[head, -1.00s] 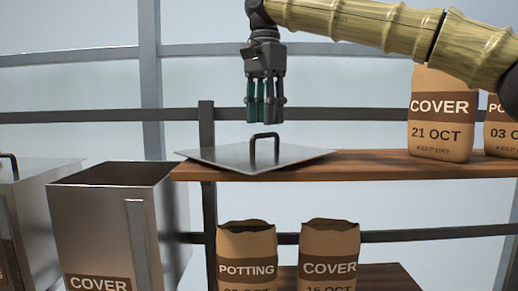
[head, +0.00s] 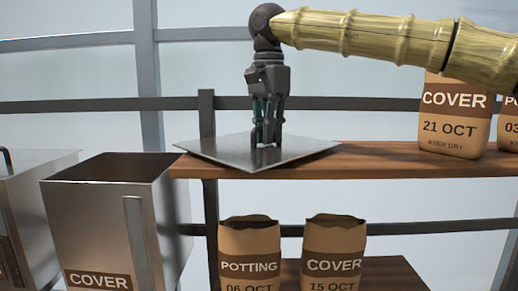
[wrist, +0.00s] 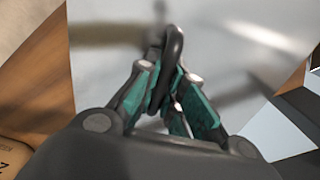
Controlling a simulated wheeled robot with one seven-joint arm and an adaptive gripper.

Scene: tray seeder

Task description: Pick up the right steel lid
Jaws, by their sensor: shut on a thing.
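The right steel lid (head: 210,149) is a flat square plate lying on the wooden shelf, its left corner reaching past the shelf's left end. My gripper (head: 266,143) is directly above the middle of the lid, pointing down, with its fingers shut on the lid's dark handle. In the wrist view the black handle loop (wrist: 170,65) stands between the green-padded fingers (wrist: 168,100), and the lid's grey plate (wrist: 240,50) spreads beneath. The fingers hide most of the handle in the head view. The lid appears to rest on the shelf.
An open steel bin (head: 95,225) labelled COVER stands left of the shelf, with another, lidded steel bin (head: 20,200) at the far left. A COVER bag (head: 453,125) stands on the shelf at right. POTTING (head: 248,245) and COVER (head: 334,245) bags stand below.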

